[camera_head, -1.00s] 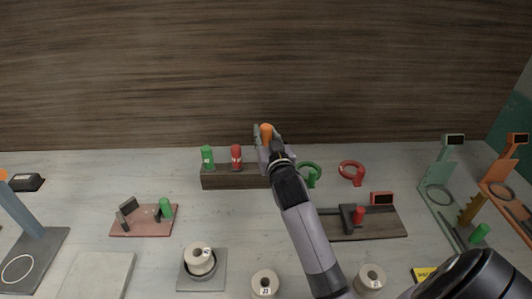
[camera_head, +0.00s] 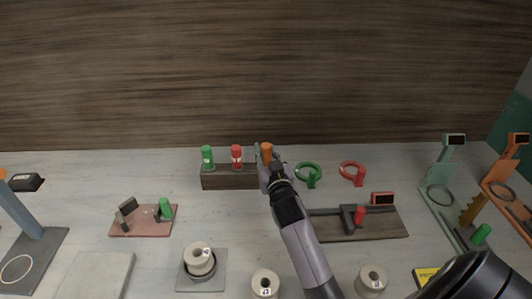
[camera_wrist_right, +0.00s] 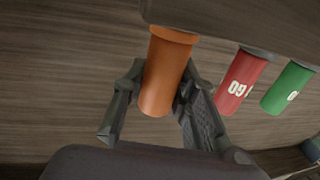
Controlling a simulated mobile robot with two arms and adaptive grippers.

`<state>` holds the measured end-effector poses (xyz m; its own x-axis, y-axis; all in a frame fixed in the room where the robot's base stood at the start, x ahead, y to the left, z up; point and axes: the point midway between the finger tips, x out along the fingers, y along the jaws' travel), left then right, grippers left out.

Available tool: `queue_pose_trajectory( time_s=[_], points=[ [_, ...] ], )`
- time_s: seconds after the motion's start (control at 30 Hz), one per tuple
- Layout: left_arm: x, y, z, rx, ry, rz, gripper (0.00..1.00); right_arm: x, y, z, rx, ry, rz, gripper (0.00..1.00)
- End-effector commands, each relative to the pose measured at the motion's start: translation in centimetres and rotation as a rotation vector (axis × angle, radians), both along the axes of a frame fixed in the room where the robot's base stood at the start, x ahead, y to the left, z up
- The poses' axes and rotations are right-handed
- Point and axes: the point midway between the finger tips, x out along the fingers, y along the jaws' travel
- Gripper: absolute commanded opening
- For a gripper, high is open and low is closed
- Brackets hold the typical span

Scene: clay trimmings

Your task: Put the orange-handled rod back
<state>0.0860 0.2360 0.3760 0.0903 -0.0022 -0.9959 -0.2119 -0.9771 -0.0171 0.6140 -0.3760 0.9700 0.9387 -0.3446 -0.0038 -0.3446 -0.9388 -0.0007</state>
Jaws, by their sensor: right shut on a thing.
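The orange-handled rod (camera_head: 266,152) stands upright at the right end of a dark wooden rack (camera_head: 228,182). In the right wrist view its orange handle (camera_wrist_right: 166,72) meets the rack block (camera_wrist_right: 235,22), with no clear gap and the rod's shaft hidden. My right gripper (camera_head: 267,158) is shut on the orange handle, one finger on each side; the fingers also show in the right wrist view (camera_wrist_right: 162,95). A red handle (camera_head: 236,156) and a green handle (camera_head: 207,157) stand in the same rack to the left. My left gripper is not in view.
A green ring gauge (camera_head: 308,173) and a red ring gauge (camera_head: 352,172) lie just right of the rack. A dark board with a red-handled fixture (camera_head: 375,226) and a reddish board (camera_head: 143,224) are nearer. Labelled pale cylinders (camera_head: 265,284) stand at the front.

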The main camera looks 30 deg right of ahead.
Motion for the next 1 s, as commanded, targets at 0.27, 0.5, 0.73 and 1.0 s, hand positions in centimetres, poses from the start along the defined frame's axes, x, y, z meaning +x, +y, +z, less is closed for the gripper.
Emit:
queue_pose_trajectory(
  time_s=[0.27,0.5,0.73,1.0],
  points=[
    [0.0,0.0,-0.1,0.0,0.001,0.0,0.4,0.0,0.0,-0.2,0.0,0.0,0.0,0.4],
    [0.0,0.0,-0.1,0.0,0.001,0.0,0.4,0.0,0.0,-0.2,0.0,0.0,0.0,0.46],
    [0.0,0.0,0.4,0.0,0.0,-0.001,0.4,0.0,0.0,0.6,-0.001,-0.001,0.0,0.46],
    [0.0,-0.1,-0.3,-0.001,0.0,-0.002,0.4,-4.4,1.6,0.3,0.002,0.002,0.0,0.46]
  ],
)
